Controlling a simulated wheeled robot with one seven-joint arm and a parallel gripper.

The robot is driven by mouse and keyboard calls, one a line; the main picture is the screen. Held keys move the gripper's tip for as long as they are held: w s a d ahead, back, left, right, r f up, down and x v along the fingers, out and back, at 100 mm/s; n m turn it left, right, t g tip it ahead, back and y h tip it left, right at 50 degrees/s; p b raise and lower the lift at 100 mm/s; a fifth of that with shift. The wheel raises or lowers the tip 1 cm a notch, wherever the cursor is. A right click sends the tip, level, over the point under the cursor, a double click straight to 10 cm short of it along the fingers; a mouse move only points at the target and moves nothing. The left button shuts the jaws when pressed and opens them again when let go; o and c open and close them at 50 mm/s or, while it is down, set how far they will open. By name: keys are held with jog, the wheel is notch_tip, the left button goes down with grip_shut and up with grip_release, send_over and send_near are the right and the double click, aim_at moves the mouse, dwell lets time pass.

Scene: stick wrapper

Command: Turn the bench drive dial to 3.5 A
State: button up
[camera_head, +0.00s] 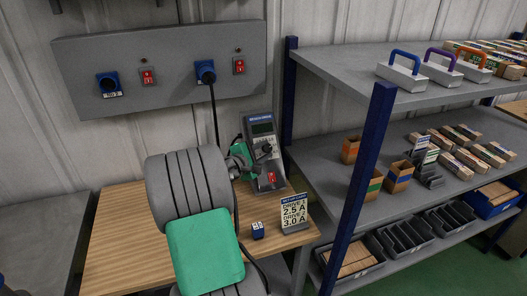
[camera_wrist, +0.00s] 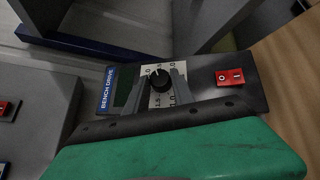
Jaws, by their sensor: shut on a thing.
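The bench drive (camera_head: 262,128) is a grey unit with a blue label, a dark display and a red switch, standing at the back of the wooden table. Its black dial (camera_wrist: 160,80) sits on a white numbered scale, and a white pointer line shows on the knob. The exact reading is too small to tell. My gripper (camera_wrist: 161,86) is shut on the dial, one grey finger on each side of it. In the head view my gripper (camera_head: 256,152) reaches the drive's front from the left, and my arm hides part of the table.
A set-up card (camera_head: 294,212) reads 2.5 A and 3.0 A beside a small blue block (camera_head: 258,230). The drive's red rocker switch (camera_wrist: 229,77) is right of the dial in the wrist view. A blue shelf post (camera_head: 362,190) stands to the right. A black cable (camera_head: 214,115) hangs behind.

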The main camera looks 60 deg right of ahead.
grip_shut()
jog(key=shift+r+m+p, duration=0.3)
jog(key=shift+r+p, duration=0.05)
jog(key=shift+p, duration=0.25)
jog(key=shift+w+r+m+g+y+p, duration=0.1)
jog(key=shift+m+g+y+p, duration=0.25)
jog(key=shift+y+p, duration=0.2)
jog(key=shift+d+f+m+y, duration=0.1)
jog(key=shift+f+m+y, duration=0.15)
jog(key=shift+m+y, duration=0.15)
jog(key=o, duration=0.6)
grip_release()
